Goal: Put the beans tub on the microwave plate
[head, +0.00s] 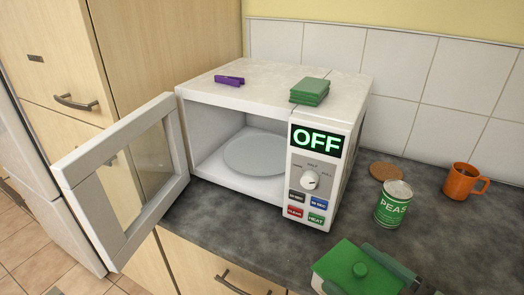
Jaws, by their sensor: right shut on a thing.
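The tub is in front of the microwave (190,99), whose door (152,212) stands wide open to the left. The pale round microwave plate (253,153) lies inside, and nothing shows on it. My left gripper is not in view.
A green peas can (393,204), a brown coaster (386,171) and an orange mug (460,182) stand on the dark counter (250,221) right of the microwave. Green cloths (310,91) and a purple item (229,80) lie on top. The control panel reads OFF.

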